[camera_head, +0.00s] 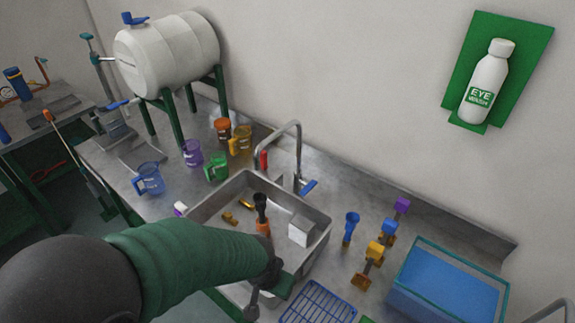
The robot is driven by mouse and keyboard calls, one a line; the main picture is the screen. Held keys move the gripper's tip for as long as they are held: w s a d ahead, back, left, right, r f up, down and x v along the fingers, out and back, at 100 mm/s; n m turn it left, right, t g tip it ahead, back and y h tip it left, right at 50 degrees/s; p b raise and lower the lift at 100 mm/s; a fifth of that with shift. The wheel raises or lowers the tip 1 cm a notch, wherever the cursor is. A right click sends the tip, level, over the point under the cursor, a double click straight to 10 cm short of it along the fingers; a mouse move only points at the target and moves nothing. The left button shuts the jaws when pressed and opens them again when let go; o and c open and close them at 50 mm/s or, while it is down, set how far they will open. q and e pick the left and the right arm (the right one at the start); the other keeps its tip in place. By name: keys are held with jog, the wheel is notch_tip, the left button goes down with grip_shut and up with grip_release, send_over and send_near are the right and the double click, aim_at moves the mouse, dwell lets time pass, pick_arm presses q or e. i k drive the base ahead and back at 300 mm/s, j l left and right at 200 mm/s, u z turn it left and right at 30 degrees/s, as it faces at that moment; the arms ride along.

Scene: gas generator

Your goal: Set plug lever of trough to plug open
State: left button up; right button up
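The trough, a grey metal sink (207,205), is set in the counter in the middle of the view. An upright piece with a black top and orange lower part (262,213) stands over its basin. It may be the plug lever, but I cannot tell for sure, nor how it is set. My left arm comes in from the lower left in a green sleeve. My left gripper (262,287) is dark and over the near side of the sink, close below the orange part. Its fingers are not clear, and contact cannot be told. My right gripper is not in view.
A tap (298,150) with a blue handle (308,187) rises behind the sink. A white block (301,231) and small yellow pieces (230,217) lie in the basin. A blue tub (445,285) stands right.

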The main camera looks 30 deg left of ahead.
aim_at(264, 159)
jog(key=i+j+z, duration=0.1)
jog(key=j+z, duration=0.25)
jog(key=j, duration=2.2)
